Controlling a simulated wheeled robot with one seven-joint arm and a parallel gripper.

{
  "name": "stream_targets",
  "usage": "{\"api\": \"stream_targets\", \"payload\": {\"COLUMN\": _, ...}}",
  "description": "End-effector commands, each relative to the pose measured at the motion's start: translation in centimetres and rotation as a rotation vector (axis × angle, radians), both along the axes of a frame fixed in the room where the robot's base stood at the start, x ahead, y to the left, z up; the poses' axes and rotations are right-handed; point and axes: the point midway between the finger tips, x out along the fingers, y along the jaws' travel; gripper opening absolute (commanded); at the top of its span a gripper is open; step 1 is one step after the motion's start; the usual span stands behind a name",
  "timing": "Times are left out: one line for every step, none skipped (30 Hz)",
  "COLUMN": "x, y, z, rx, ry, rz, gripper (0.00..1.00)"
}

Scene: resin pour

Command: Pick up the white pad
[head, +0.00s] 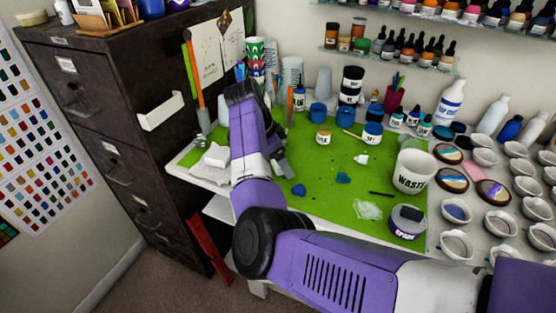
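A small white block that looks like the white pad (216,156) lies on the left end of the table, near the edge of the green mat (320,185). My purple arm reaches over the table just right of it. My gripper (284,168) is at the arm's far end, low over the mat and to the right of the pad, apart from it. Its grey fingers are small and partly hidden by the wrist, so I cannot tell whether they are open or shut.
Paint jars (323,136) line the back of the mat. A dark drawer cabinet (110,110) stands at the left. Small blue scraps (343,178) lie mid-mat.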

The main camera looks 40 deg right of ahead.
Motion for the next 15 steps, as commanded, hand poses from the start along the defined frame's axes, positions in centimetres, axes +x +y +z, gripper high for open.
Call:
{"api": "stream_targets", "payload": {"x": 0.00, "y": 0.00, "z": -0.01, "rx": 0.000, "ry": 0.000, "rz": 0.000, "gripper": 0.82}}
{"api": "stream_targets", "payload": {"x": 0.00, "y": 0.00, "z": -0.01, "rx": 0.000, "ry": 0.000, "rz": 0.000, "gripper": 0.82}}
{"api": "stream_targets", "payload": {"x": 0.00, "y": 0.00, "z": 0.00, "rx": 0.000, "ry": 0.000, "rz": 0.000, "gripper": 0.78}}
{"api": "stream_targets", "payload": {"x": 0.00, "y": 0.00, "z": 0.00, "rx": 0.000, "ry": 0.000, "rz": 0.000, "gripper": 0.72}}
{"api": "stream_targets", "payload": {"x": 0.00, "y": 0.00, "z": 0.00, "rx": 0.000, "ry": 0.000, "rz": 0.000, "gripper": 0.66}}
{"api": "stream_targets", "payload": {"x": 0.00, "y": 0.00, "z": 0.01, "rx": 0.000, "ry": 0.000, "rz": 0.000, "gripper": 0.58}}
{"api": "stream_targets", "payload": {"x": 0.00, "y": 0.00, "z": 0.01, "rx": 0.000, "ry": 0.000, "rz": 0.000, "gripper": 0.52}}
{"api": "stream_targets", "payload": {"x": 0.00, "y": 0.00, "z": 0.01, "rx": 0.000, "ry": 0.000, "rz": 0.000, "gripper": 0.46}}
{"api": "stream_targets", "payload": {"x": 0.00, "y": 0.01, "z": 0.02, "rx": 0.000, "ry": 0.000, "rz": 0.000, "gripper": 0.39}}
{"api": "stream_targets", "payload": {"x": 0.00, "y": 0.01, "z": 0.02, "rx": 0.000, "ry": 0.000, "rz": 0.000, "gripper": 0.33}}
{"api": "stream_targets", "payload": {"x": 0.00, "y": 0.01, "z": 0.02, "rx": 0.000, "ry": 0.000, "rz": 0.000, "gripper": 0.27}}
{"api": "stream_targets", "payload": {"x": 0.00, "y": 0.01, "z": 0.02, "rx": 0.000, "ry": 0.000, "rz": 0.000, "gripper": 0.19}}
{"api": "stream_targets", "payload": {"x": 0.01, "y": 0.01, "z": 0.03, "rx": 0.000, "ry": 0.000, "rz": 0.000, "gripper": 0.18}}
{"api": "stream_targets", "payload": {"x": 0.01, "y": 0.01, "z": 0.03, "rx": 0.000, "ry": 0.000, "rz": 0.000, "gripper": 0.12}}
{"api": "stream_targets", "payload": {"x": 0.01, "y": 0.01, "z": 0.03, "rx": 0.000, "ry": 0.000, "rz": 0.000, "gripper": 0.12}}
